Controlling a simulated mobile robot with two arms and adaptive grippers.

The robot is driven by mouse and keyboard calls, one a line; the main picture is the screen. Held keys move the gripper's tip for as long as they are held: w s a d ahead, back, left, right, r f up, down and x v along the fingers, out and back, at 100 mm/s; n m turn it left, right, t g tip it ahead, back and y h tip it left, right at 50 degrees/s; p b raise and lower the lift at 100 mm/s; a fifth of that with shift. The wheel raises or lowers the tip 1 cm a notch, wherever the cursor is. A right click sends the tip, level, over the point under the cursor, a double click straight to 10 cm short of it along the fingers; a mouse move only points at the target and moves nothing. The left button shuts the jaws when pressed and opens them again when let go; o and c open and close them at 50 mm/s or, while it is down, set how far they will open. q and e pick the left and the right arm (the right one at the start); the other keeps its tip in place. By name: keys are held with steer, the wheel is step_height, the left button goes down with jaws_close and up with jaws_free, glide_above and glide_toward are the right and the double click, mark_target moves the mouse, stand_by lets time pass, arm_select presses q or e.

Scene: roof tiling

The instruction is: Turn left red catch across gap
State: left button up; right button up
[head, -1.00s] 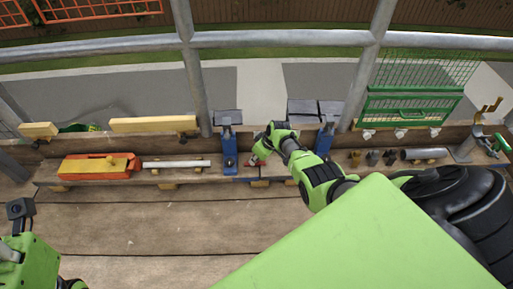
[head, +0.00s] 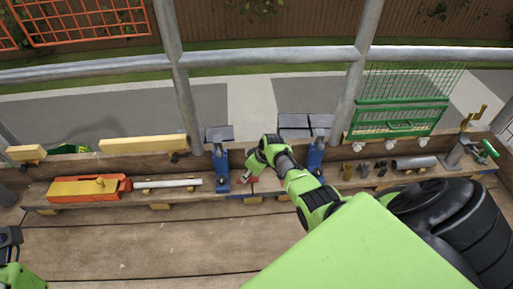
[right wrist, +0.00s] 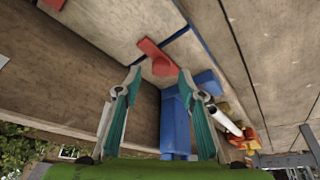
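The left red catch (right wrist: 158,58) lies on the board in the right wrist view. Its long bar points up-left and its wider block is nearest me. A thin blue strip (right wrist: 178,34) runs beside it; I cannot tell whether the bar crosses a gap. My right gripper (right wrist: 160,72) is open, its two fingertips on either side of the block, with no clear contact. In the head view, my right gripper (head: 246,175) is low over the ledge, partly hiding the red catch. My left gripper (head: 8,237) is only partly in view at the left edge; its fingers cannot be made out.
Blue posts stand on both sides of my right gripper, the left post (head: 221,168) close by. An orange box (head: 88,189) and a white rod (head: 167,184) lie further left. A grey cylinder (head: 414,162) and a green rack (head: 398,118) are at right. The plank floor is clear.

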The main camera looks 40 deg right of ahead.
steer(key=a+v, duration=0.1)
steer(key=v, duration=0.9)
steer(key=shift+d, duration=0.45)
